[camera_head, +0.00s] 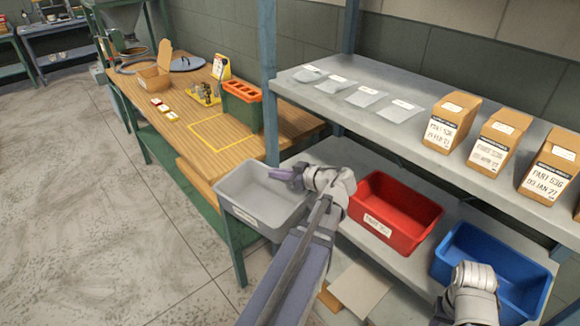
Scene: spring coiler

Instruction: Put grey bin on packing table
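The grey bin (241,191) is open-topped, looks empty and has a white label on its front. It sits upright at the left end of the lower shelf, left of the red bin. My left gripper (284,175) is at the grey bin's right rim, its purple fingers over or against that edge. Whether they are closed on the rim is hard to see. The packing table (185,118) is wooden-topped and stands behind and left of the bin, with a bare yellow-outlined rectangle on it. My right wrist shows at the lower right before the blue bin; its fingers are hidden.
A red bin (397,233) and a blue bin (541,280) share the lower shelf. The upper shelf (347,75) holds bags and cartons. A green-and-orange box (243,92) stands behind the yellow outline. A blue post (268,100) rises between table and shelves.

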